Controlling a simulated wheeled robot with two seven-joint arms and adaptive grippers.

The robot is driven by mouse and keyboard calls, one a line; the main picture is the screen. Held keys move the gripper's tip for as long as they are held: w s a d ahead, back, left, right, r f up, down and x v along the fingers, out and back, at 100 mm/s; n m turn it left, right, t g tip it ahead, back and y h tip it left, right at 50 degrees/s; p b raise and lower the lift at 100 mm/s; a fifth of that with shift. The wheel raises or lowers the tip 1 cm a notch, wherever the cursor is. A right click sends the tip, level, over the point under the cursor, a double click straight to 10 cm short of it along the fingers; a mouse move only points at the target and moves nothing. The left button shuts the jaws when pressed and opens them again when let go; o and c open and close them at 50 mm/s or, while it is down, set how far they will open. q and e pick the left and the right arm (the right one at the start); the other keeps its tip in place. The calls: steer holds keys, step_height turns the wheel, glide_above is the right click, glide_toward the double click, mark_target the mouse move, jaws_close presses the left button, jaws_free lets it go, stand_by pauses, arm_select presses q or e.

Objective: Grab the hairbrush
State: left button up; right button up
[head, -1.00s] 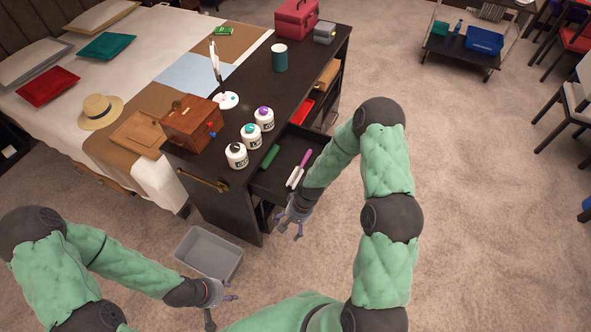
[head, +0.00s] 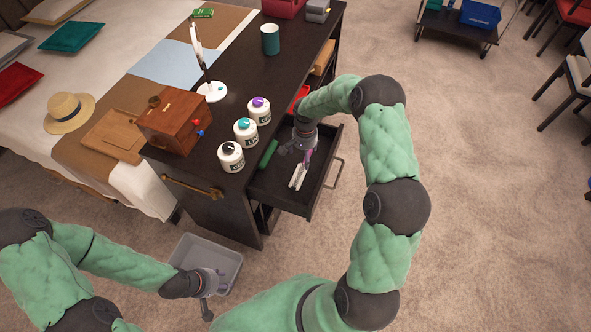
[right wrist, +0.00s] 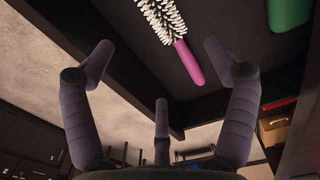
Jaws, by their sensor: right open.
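The hairbrush, with white bristles and a pink-purple handle, lies in the open dark drawer (head: 272,190). Its bristle head (head: 298,176) shows in the head view, and its handle end is partly hidden by my right gripper. In the right wrist view the pink handle (right wrist: 188,62) lies beyond and between the spread fingers. My right gripper (head: 304,153) is over the drawer at the handle end; it is open and empty in the right wrist view (right wrist: 160,65). My left gripper (head: 215,292) hangs low at the left, over the grey bin; its jaws are too small to judge.
A green object (head: 267,153) lies in the drawer left of the brush; it also shows in the right wrist view (right wrist: 288,12). Three white bottles (head: 246,132) stand on the dark cabinet top (head: 240,90). A grey bin (head: 228,262) is on the floor.

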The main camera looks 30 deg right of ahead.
mark_target(303, 170)
steer(key=shift+w+f, duration=0.2)
steer(key=shift+w, duration=0.05)
step_height(303, 170, down, 5)
steer(key=shift+s+f+b, duration=0.1)
steer(key=shift+f+b, duration=0.05)
steer(key=shift+b, duration=0.6)
steer(key=f+b, duration=0.1)
steer(key=f, duration=0.3)
steer(key=shift+s+a+f+b, duration=0.2)
steer(key=shift+f+b, duration=0.1)
steer(key=shift+b, duration=0.1)
steer(key=shift+d+f, duration=0.1)
steer(key=shift+f, duration=0.2)
steer(key=c, duration=1.3)
